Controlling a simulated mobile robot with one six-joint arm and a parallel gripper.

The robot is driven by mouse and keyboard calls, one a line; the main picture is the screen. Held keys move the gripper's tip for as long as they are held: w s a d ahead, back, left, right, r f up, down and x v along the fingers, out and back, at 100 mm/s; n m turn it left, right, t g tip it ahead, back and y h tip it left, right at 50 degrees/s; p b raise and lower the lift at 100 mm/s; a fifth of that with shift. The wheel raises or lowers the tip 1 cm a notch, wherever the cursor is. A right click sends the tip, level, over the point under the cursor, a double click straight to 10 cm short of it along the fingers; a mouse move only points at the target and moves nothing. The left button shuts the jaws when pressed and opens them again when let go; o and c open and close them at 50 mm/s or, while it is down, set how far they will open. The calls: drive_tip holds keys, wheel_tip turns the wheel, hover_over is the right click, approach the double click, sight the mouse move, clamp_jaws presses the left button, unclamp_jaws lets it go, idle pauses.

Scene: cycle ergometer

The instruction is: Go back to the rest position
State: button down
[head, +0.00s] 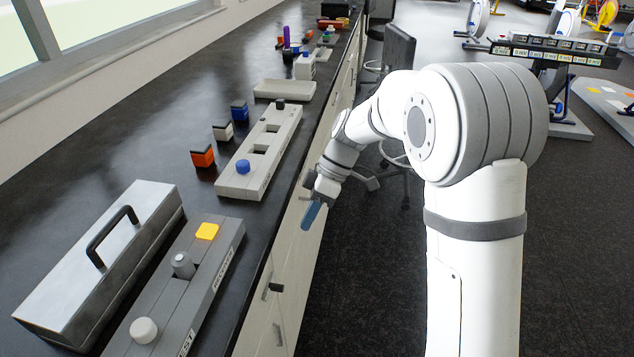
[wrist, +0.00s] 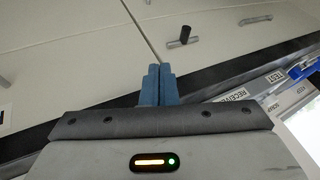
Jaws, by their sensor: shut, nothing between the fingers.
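My gripper (head: 311,214) hangs at the end of my arm, beside the front edge of the dark counter in the head view. In the wrist view its two blue fingers (wrist: 158,85) are pressed together with nothing between them. It is apart from the counter's objects. Behind the fingers in the wrist view are pale cabinet fronts (wrist: 85,55) with a dark handle.
The dark counter (head: 120,165) runs along the left. It holds a grey lidded box (head: 75,265), a grey fixture (head: 180,300), a pale slotted board (head: 235,180) and several small blocks. Dark floor (head: 370,270) is open on the right, with an office chair (head: 398,50) behind my arm.

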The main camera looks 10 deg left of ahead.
drive_tip(key=s+d+r+m+t+h+p, duration=0.2)
drive_tip(key=s+d+r+m, duration=0.3)
drive_tip(key=s+d+m, duration=0.3)
drive_tip(key=s+d+r+m+t+h+p, duration=0.2)
drive_tip(key=s+d+r+m+t, duration=0.3)
drive_tip(key=s+d+m, duration=0.4)
drive_tip(key=d+r+m+p, duration=0.1)
drive_tip(key=d, duration=0.5)
drive_tip(key=shift+s+h, duration=0.15)
drive_tip(key=shift+h, duration=0.25)
drive_tip(key=c, duration=2.2)
unclamp_jaws()
